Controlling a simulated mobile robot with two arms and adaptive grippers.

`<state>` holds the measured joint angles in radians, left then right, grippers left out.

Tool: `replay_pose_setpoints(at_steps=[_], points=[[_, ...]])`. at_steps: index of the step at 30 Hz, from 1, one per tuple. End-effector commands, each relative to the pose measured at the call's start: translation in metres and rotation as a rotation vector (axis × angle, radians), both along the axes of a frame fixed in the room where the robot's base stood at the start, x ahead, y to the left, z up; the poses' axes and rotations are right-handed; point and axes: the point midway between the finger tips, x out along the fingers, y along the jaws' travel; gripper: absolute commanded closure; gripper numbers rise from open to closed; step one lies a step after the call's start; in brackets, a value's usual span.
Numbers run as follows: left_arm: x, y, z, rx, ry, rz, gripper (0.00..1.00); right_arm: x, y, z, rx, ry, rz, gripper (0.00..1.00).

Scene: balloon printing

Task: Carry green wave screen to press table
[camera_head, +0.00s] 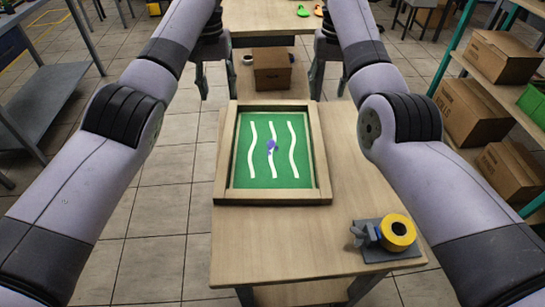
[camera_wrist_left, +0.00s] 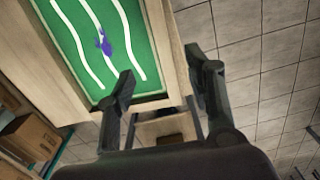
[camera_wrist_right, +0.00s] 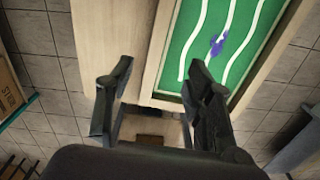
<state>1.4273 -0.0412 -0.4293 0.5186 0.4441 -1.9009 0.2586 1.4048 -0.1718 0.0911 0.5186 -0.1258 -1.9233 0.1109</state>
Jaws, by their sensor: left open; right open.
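The green wave screen (camera_head: 272,155) has a light wooden frame and white wavy stripes, with a purple smear in the middle. It lies flat on the near wooden table (camera_head: 290,245) and also shows in the left wrist view (camera_wrist_left: 85,45) and the right wrist view (camera_wrist_right: 215,45). My left gripper (camera_head: 215,80) and right gripper (camera_head: 330,80) are open and empty near its far corners in the head view. In each wrist view the fingers appear on either side of a frame edge; contact cannot be told. Which table is the press table is unclear.
A yellow tape roll on a dispenser (camera_head: 388,238) sits at the near table's right front. Shelves with boxes (camera_head: 475,110) line the right; a grey bench (camera_head: 45,85) is left.

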Motion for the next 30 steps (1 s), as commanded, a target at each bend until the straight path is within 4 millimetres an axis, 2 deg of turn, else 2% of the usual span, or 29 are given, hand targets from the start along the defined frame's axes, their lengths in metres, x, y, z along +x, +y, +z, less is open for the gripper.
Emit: replay_pose_setpoints(at_steps=[1,3,14,19,23,30], points=[[0.000,0.000,-0.012,0.000,-0.002,0.000,0.52,0.000,0.000,-0.012,0.000,-0.002,0.000,0.52],[0.000,0.000,-0.015,0.000,-0.002,0.000,0.52,0.000,0.000,-0.015,0.000,-0.002,0.000,0.52],[0.000,0.000,-0.015,0.000,-0.001,0.000,0.52,0.000,0.000,-0.015,0.000,-0.002,0.000,0.52],[0.000,0.000,-0.023,0.000,0.000,0.000,0.52,0.000,0.000,-0.023,0.000,0.000,0.000,0.52],[0.000,0.001,-0.042,0.000,0.002,0.001,0.52,0.000,0.000,-0.042,0.000,0.002,0.000,0.52],[-0.001,0.000,-0.089,0.000,0.003,0.000,0.52,-0.001,0.000,-0.089,0.000,0.003,0.000,0.52]])
